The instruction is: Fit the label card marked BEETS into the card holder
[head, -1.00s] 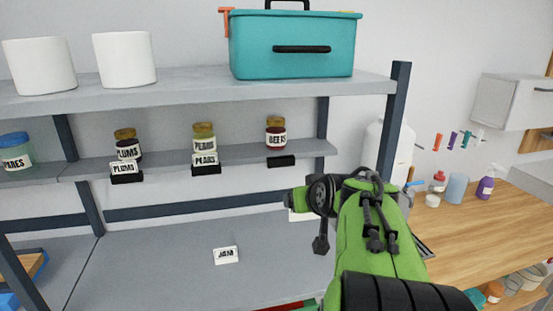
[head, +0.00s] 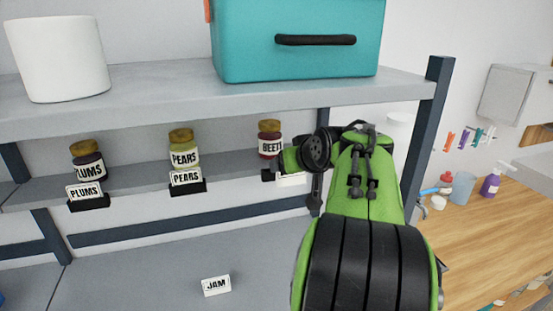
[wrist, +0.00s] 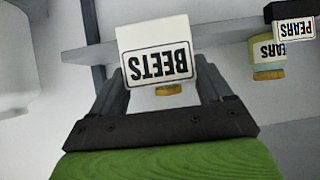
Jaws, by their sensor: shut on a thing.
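The BEETS label card (wrist: 158,65) is white with black print and appears upside down in the wrist view. My gripper (wrist: 158,80) is shut on it, with one finger at each side. In the head view a white strip of the card (head: 291,181) shows below my wrist. The black card holder (head: 268,175) sits on the shelf edge below the BEETS jar (head: 269,140). My arm partly hides holder and jar. The card is close to the holder; I cannot tell whether they touch. In the wrist view the card covers the holder and most of the jar.
PLUMS (head: 84,193) and PEARS (head: 186,178) cards stand in holders to the left, before their jars. A JAM card (head: 216,285) lies on the lower surface. The upper shelf (head: 160,98) carries a teal box (head: 245,50). A dark post (head: 430,130) stands at right.

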